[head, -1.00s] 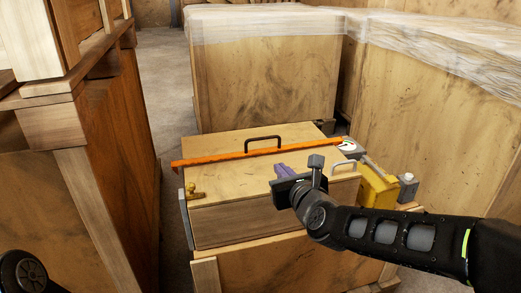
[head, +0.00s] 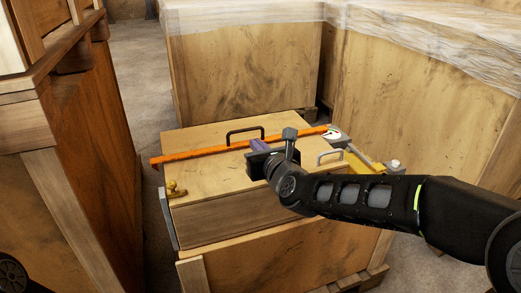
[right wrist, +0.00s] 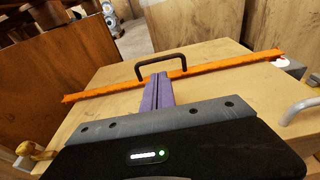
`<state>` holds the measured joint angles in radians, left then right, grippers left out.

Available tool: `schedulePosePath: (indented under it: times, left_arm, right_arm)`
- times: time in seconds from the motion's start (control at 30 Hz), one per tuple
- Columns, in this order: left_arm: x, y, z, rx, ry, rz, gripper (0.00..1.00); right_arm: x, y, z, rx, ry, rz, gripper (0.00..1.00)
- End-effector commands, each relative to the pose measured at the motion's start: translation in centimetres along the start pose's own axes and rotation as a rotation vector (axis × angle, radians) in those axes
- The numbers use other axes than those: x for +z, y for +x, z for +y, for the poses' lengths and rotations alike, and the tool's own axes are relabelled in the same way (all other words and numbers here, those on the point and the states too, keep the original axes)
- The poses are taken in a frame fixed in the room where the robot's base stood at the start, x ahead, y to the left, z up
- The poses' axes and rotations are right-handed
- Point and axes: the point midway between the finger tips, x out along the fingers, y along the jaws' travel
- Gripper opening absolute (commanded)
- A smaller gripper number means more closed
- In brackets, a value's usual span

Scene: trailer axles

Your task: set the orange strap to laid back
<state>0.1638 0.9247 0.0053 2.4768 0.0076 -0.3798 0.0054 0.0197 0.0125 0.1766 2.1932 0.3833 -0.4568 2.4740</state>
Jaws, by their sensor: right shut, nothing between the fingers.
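The orange strap (head: 200,151) is a long, straight, thin band. It lies across the lid of a wooden box (head: 215,177), in front of the black lid handle (head: 245,131). The strap also crosses the right wrist view (right wrist: 110,92), from left to upper right. My right gripper (head: 257,145) has purple fingers, shut and empty, over the lid at the strap's middle. In the right wrist view its fingertips (right wrist: 157,78) overlap the strap and hide a short piece. I cannot tell whether they touch it. My left gripper is not in view.
A brass latch (head: 175,189) sits at the lid's left front corner. A pale handle (head: 331,155), a round white dial (head: 332,133) and a yellow object (head: 365,162) are at the right. Tall crates (head: 245,70) stand behind and on both sides.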

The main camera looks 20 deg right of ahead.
Motion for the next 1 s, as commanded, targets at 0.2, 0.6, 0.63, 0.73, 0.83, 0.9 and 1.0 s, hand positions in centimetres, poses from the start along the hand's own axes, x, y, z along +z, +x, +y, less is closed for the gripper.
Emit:
schedulePosePath:
  times: [0.2, 0.6, 0.63, 0.73, 0.83, 0.9, 1.0]
  left_arm:
    - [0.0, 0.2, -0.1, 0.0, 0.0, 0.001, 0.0]
    - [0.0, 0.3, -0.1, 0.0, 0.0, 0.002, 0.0]
    - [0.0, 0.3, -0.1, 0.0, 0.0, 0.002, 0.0]
    - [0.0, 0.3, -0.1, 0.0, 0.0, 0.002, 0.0]
    - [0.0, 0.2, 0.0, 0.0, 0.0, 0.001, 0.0]
    - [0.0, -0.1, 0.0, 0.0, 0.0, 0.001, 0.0]
    - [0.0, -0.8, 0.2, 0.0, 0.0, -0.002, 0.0]
  right_arm:
    - [-0.2, 3.8, 0.0, 0.0, 0.001, 0.002, 0.0]
    - [0.0, 6.0, -0.1, -0.001, 0.0, 0.0, 0.0]
    - [0.0, 5.9, -0.1, -0.001, 0.0, 0.0, 0.0]
    - [0.0, 5.9, -0.1, -0.001, 0.0, 0.0, 0.0]
    - [0.0, 5.9, -0.1, -0.001, 0.0, 0.001, 0.0]
    - [0.2, 5.9, -0.1, -0.001, 0.0, 0.003, 0.0]
    - [0.6, 6.0, -0.1, -0.001, 0.0, 0.01, 0.0]
